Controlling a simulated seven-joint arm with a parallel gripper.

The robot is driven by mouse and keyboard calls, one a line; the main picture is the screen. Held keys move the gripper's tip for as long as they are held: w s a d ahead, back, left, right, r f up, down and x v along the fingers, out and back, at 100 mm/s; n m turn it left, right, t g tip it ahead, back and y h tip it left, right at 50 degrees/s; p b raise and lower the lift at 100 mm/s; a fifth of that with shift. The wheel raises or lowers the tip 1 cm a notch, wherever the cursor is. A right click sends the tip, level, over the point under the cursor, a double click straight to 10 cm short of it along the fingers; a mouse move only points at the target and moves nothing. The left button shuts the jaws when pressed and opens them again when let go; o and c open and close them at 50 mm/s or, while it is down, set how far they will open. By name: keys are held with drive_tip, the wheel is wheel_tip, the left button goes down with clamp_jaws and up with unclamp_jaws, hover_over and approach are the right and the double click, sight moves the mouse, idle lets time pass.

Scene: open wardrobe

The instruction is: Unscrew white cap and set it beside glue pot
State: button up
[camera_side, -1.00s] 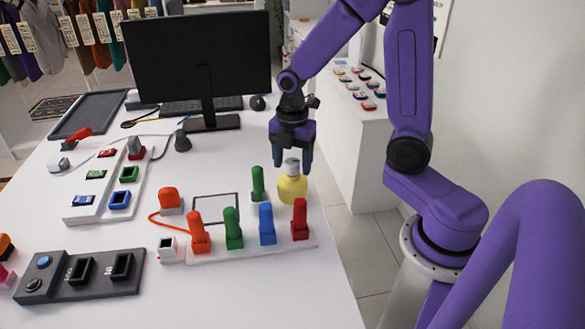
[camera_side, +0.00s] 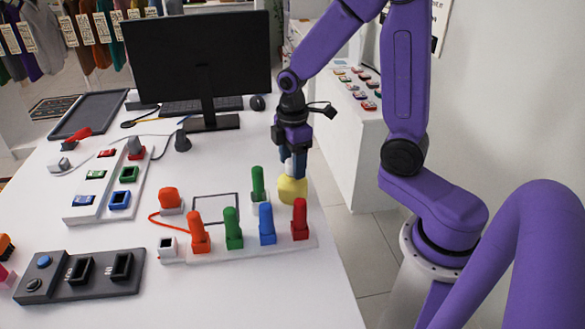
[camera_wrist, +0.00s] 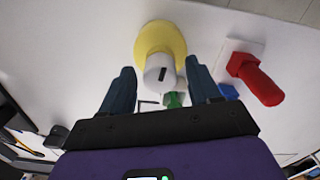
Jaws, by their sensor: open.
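The yellow glue pot (camera_side: 293,190) stands upright near the table's right edge. Its white cap (camera_wrist: 160,74) is on top of the pot, with a dark slot mark on it; the yellow pot (camera_wrist: 160,36) shows around it in the wrist view. My gripper (camera_side: 293,170) points down right above the pot. In the wrist view my gripper (camera_wrist: 161,82) is open, with one blue finger to each side of the cap and a gap between. In the side view the fingers largely hide the cap.
A white strip holds orange, green, blue and red (camera_side: 300,220) upright pegs in front of the pot. A green peg (camera_side: 257,184) stands close at the pot's left. A monitor (camera_side: 198,65) stands behind. Bare table lies in front of the strip.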

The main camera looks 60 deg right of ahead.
drive_tip(key=m, duration=0.9)
drive_tip(key=c, duration=1.1)
drive_tip(key=n, duration=0.3)
drive_tip(key=shift+n, duration=0.4)
drive_tip(key=n, duration=0.4)
drive_tip(key=shift+n, duration=0.3)
drive_tip(key=n, duration=0.4)
drive_tip(key=shift+n, duration=0.3)
drive_tip(key=n, duration=0.3)
drive_tip(key=shift+n, duration=0.4)
